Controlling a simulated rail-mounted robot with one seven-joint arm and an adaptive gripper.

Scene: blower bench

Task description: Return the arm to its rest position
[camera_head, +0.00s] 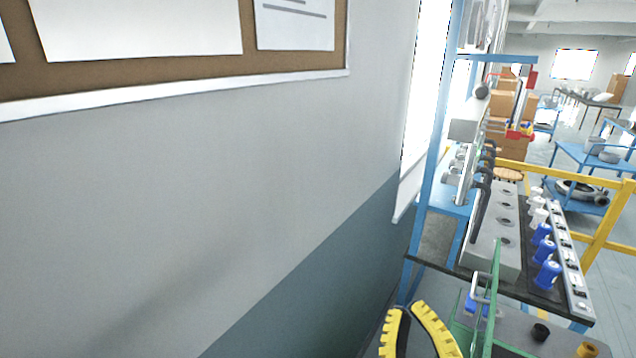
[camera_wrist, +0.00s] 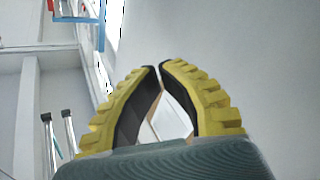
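My gripper (camera_head: 409,307) shows at the bottom of the head view, right of centre, with yellow ribbed fingers lined in black. In the wrist view my gripper (camera_wrist: 160,66) has its fingertips together and its fingers bowed apart lower down. I see no held object; a pale patch shows through the gap between the fingers. The gripper is in front of the wall, near the left end of the bench. The rest of the arm is out of view.
A plain grey and teal wall (camera_head: 250,200) with a corkboard (camera_head: 300,62) fills the left. The blue-framed bench (camera_head: 430,245) at right carries a grey block with holes (camera_head: 497,225) and several blue-and-white bottles (camera_head: 546,273). A green-edged clear panel (camera_head: 493,300) stands close right of the gripper. Yellow railing (camera_head: 600,225) stands beyond.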

